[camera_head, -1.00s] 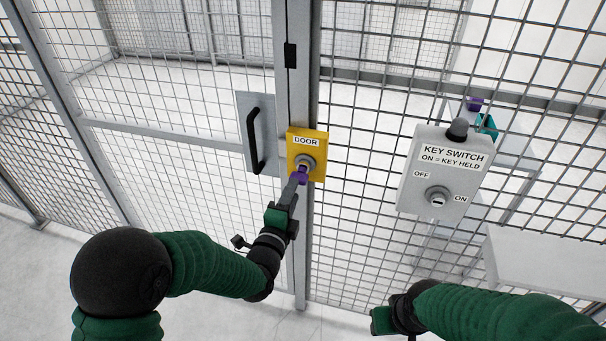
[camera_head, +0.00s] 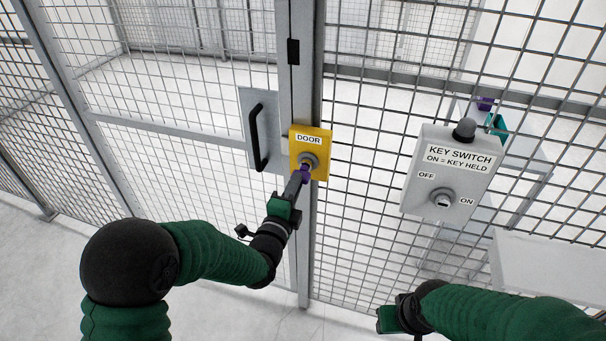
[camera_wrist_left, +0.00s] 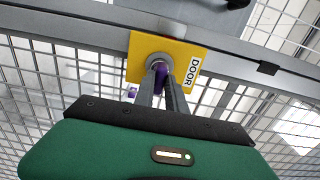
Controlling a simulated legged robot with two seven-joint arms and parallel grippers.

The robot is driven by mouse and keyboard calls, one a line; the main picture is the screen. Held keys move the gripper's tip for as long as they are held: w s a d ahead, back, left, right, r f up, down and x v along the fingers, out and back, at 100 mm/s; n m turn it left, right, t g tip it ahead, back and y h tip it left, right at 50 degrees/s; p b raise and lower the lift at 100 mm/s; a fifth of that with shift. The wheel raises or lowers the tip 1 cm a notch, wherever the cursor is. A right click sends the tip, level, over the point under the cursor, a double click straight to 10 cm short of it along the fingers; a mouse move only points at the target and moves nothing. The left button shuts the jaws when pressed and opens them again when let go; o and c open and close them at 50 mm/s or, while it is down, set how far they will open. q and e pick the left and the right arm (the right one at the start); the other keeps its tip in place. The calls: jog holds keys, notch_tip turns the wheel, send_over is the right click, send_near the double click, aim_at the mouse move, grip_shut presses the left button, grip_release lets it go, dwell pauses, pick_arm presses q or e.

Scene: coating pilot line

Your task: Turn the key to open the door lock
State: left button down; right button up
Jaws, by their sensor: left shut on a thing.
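The yellow door lock plate (camera_head: 320,147), labelled DOOR, is fixed on the grey door post. A round metal lock cylinder (camera_head: 310,160) sits in its middle. My left gripper (camera_head: 301,178) is shut on a purple key (camera_head: 306,174) right at the cylinder. In the left wrist view the fingers (camera_wrist_left: 162,88) hold the purple key (camera_wrist_left: 161,74) in front of the lock on the yellow plate (camera_wrist_left: 190,48). How deep the key sits is hidden. My right gripper (camera_head: 388,319) is low, away from the lock; its fingers cannot be made out.
The mesh door with a black handle (camera_head: 259,137) stands left of the lock and looks closed. A grey key switch box (camera_head: 455,170) hangs on the mesh to the right, with OFF and ON marks. A pale table (camera_head: 545,262) is at the far right.

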pick_arm(q)
jog(key=shift+d+f, duration=0.1)
jog(key=shift+f, duration=0.1)
jog(key=m+b, duration=0.1)
jog(key=m, duration=0.4)
jog(key=m+b, duration=0.2)
jog(key=m, duration=0.4)
jog(key=m+b, duration=0.1)
jog(key=m, duration=0.5)
jog(key=shift+s+d+b, duration=0.15)
jog(key=shift+d+b, duration=0.1)
jog(key=shift+b, duration=0.05)
jog(key=c, duration=1.7)
grip_release()
jog(key=shift+m, duration=0.3)
jog(key=o, duration=0.4)
jog(key=shift+d, duration=0.1)
jog(key=shift+r, duration=0.1)
